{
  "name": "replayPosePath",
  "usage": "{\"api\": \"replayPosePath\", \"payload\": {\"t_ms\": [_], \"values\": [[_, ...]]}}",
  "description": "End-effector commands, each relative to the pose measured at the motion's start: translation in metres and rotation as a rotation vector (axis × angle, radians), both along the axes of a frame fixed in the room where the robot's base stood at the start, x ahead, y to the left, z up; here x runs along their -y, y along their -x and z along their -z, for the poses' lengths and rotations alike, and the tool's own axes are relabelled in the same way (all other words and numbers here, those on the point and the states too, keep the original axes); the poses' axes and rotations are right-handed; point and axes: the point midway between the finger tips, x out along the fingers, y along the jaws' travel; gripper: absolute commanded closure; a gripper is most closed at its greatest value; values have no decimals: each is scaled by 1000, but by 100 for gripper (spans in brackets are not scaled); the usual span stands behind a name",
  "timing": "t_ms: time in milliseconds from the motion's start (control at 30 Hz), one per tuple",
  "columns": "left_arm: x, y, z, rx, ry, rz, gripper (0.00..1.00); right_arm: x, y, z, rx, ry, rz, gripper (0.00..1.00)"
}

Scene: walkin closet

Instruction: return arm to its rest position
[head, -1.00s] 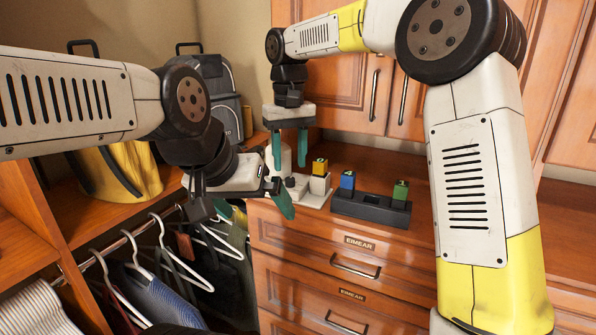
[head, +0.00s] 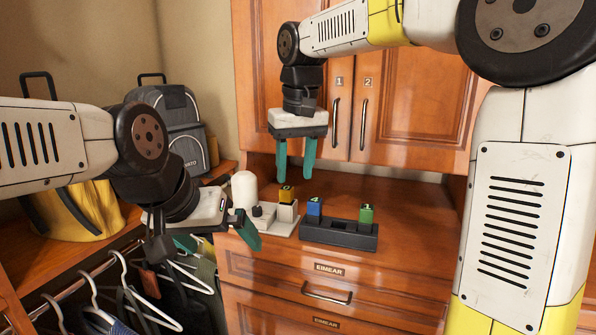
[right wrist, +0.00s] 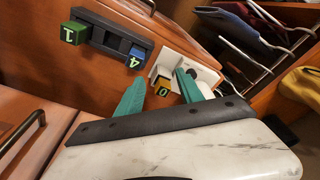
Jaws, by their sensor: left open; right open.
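My right gripper (head: 296,175) hangs fingers down in front of the upper cupboard, open and empty. My left gripper (head: 217,240) is open and empty, low at the left, in front of the dresser's left end near the hangers. My right arm reaches in from the right.
A dark tray (head: 337,235) on the counter holds a blue block (head: 314,206) and a green block (head: 366,214). A grey backpack (head: 180,125) and a yellow bag (head: 85,212) stand on the left shelf. Hangers (head: 145,300) hang below. The counter's right part is partly hidden by my arm.

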Motion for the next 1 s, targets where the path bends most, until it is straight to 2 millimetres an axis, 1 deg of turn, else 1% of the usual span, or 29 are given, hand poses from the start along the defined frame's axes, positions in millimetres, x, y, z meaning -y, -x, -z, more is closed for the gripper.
{"api": "replayPosePath", "payload": {"t_ms": [33,100,167,200,267,300,400,500,633,800,1000], "values": [[0,0,0,0,0,0,0,23,14,-3,31,-18,30,56],[0,0,0,0,0,0,0,49,32,-2,71,-44,67,56],[0,0,0,0,0,0,0,69,48,0,105,-68,99,56],[0,0,0,0,0,0,0,83,60,3,127,-84,123,56],[0,0,0,0,0,0,0,100,77,10,163,-109,157,56],[0,0,0,0,0,0,0,112,89,15,186,-125,182,56],[0,0,0,0,0,0,0,135,117,30,243,-167,239,56],[0,0,0,0,0,0,0,150,141,46,291,-203,287,56],[0,0,0,0,0,0,0,160,160,62,333,-235,328,56],[0,0,0,0,0,0,0,163,168,70,352,-248,344,56],[0,0,0,0,0,0,0,163,167,70,352,-248,343,56]]}}
